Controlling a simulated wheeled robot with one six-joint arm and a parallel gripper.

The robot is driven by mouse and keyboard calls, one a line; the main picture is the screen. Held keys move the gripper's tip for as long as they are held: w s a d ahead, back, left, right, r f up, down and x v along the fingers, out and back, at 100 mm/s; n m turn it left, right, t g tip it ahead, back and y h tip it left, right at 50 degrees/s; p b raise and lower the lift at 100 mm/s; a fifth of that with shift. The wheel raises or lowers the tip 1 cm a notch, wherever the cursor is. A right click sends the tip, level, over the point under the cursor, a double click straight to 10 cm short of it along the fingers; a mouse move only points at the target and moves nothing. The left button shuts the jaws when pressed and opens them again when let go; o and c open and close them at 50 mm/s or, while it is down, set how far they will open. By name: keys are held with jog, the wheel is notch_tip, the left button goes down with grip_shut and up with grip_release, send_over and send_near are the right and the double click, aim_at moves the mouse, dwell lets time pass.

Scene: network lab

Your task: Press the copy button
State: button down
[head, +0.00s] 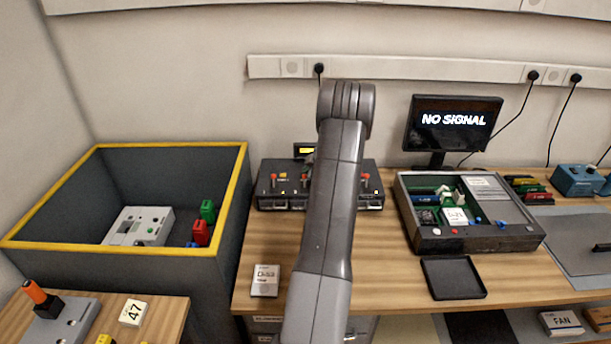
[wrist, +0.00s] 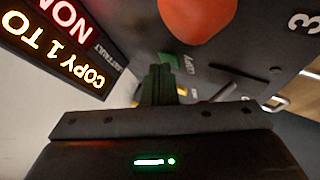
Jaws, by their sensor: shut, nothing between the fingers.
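The black copier box (head: 272,197) with red-knobbed levers stands at the back of the bench in the head view, partly hidden behind my arm. Its small lit screen (head: 304,151) also shows in the wrist view (wrist: 68,40), upside down, with "COPY 1 TO" readable. A green button (wrist: 172,60) is in the wrist view beside a small label that seems to read "COPY". My gripper (wrist: 158,70) is shut and empty, its fingertips close to the green button and partly overlapping it. I cannot tell whether they touch. The head view hides my gripper behind my arm.
A large red knob (wrist: 197,18) is close to my fingers. In the head view, an open electronics case (head: 415,240) and a "NO SIGNAL" monitor (head: 452,135) stand right. A yellow-rimmed bin (head: 240,190) is left. A small labelled box (head: 265,281) lies in front.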

jog(key=shift+r+p, duration=0.8)
jog(key=shift+p, duration=0.3)
notch_tip(320, 180, up, 5)
jog(key=p, duration=0.5)
jog(key=shift+p, duration=0.4)
jog(key=shift+f, duration=0.1)
jog(key=shift+f+b, duration=0.95)
jog(key=shift+b, duration=0.3)
jog(key=shift+f+b, duration=0.15)
jog(key=shift+b, duration=1.1)
